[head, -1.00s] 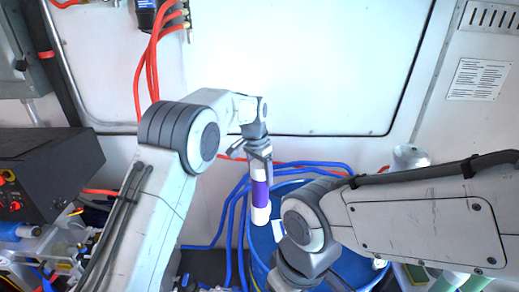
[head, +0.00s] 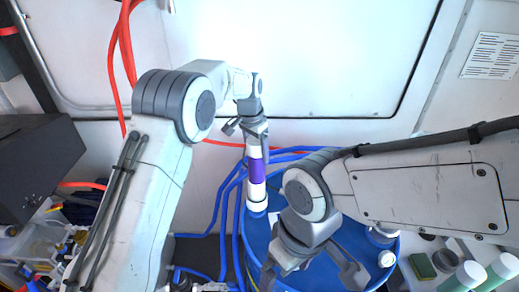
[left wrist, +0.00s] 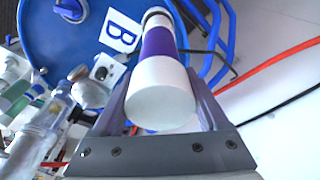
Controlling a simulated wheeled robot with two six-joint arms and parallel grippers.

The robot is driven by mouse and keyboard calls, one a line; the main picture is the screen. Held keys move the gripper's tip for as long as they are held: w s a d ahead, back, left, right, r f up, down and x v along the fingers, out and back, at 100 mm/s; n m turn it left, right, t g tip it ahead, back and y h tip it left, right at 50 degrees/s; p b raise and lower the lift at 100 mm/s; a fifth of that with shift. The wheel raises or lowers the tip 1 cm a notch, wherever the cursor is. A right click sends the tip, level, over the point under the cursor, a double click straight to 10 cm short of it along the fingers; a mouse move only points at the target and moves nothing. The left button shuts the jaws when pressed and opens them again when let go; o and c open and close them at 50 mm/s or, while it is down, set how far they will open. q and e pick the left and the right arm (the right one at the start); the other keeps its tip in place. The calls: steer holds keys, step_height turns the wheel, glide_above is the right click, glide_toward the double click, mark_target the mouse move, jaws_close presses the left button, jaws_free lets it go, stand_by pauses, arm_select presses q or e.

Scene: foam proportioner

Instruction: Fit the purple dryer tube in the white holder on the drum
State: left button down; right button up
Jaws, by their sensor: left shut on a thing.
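A card marked B (left wrist: 120,32) lies on the drum beside the tube. Blue hoses (head: 228,205) loop around the drum's left and back. A dark control box (head: 45,165) stands at left.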

mark_target(254, 142)
arm_select(q)
step_height(254, 142, down, 2)
steer(key=shift+f+b, duration=0.2)
steer(key=shift+b, duration=0.5)
steer(key=shift+s+p, duration=0.1)
steer(key=shift+p, duration=0.2)
stand_by(0.5)
steer(key=shift+f+b, duration=0.4)
steer(key=shift+f, duration=0.2)
stand_by(0.4)
steer(key=shift+c, duration=0.9)
jaws_free()
steer(key=shift+s+a+r+p, duration=0.15)
steer(key=shift+r+p, duration=0.8)
steer(key=shift+r, duration=0.4)
steer(key=shift+s+a+r+p, duration=0.15)
steer(key=shift+r+p, duration=0.75)
steer(key=shift+r, duration=0.45)
steer(key=shift+s+a+r+p, duration=0.1)
steer(key=shift+s+r+p, duration=0.05)
steer(key=shift+r+p, duration=1)
steer(key=shift+s+a+r+p, duration=0.1)
steer(key=shift+r+p, duration=0.2)
steer(key=shift+r, duration=0.5)
steer(key=shift+s+a+r+p, duration=0.1)
steer(key=shift+r+p, duration=0.15)
steer(key=shift+r, duration=0.55)
